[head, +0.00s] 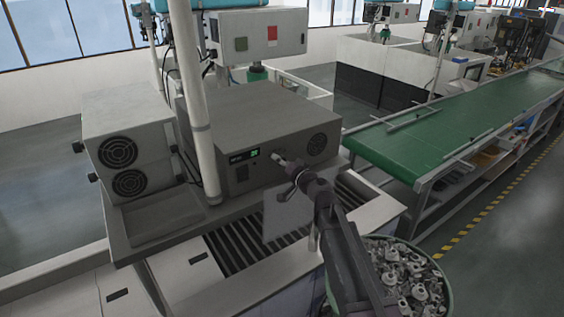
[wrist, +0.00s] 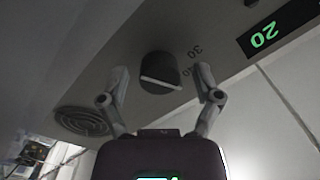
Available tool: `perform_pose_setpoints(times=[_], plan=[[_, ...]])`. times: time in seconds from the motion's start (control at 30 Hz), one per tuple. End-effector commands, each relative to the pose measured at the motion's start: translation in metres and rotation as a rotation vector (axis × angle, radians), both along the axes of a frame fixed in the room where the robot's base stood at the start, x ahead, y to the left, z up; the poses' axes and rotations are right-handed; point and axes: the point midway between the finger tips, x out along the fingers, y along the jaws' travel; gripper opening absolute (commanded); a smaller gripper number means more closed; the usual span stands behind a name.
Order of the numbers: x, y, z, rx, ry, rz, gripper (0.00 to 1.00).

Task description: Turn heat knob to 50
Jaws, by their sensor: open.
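The heat knob (wrist: 158,72) is a dark round knob with a pale line across its face, on the grey front panel of the control box. In the wrist view the open fingers of my gripper (wrist: 162,80) stand on either side of it, with a visible gap on both sides. Printed marks beside the knob include a 30.
A round vent (wrist: 83,120) is on the same panel. A twin-fan unit (head: 125,150) stands left of the box, and a white pipe (head: 196,110) rises between them. A slatted rack (head: 245,245) lies below. A bin of metal parts (head: 410,280) and green conveyor (head: 450,125) are at right.

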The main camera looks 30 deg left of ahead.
Motion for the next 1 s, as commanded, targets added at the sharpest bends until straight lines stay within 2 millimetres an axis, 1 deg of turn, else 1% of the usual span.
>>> perform_pose_setpoints(times=[0.27,0.3,0.37,0.4,0.47,0.5,0.53,0.57,0.83,1.0], plan=[[0.0001,0.0003,0.0,0.0,0.0,0.0,0.82],[0.0001,0.0003,0.0,0.0,0.0,0.0,0.7],[0.0001,0.0003,0.0,0.0,0.0,0.0,0.53],[0.0001,0.0003,0.0,0.0,0.0,0.0,0.41],[0.0001,0.0002,0.0,0.0,0.0,0.0,0.23],[0.0001,0.0003,0.0,0.0,0.0,0.0,0.11],[0.0002,0.0004,0.0,0.0,0.0,0.0,0.02],[0.0001,0.0004,0.0001,0.0,0.0,0.0,0.0],[0.0002,0.0007,0.0001,0.006,0.011,0.001,0.0],[0.0002,0.0009,0.0001,0.027,0.051,0.001,0.0]])
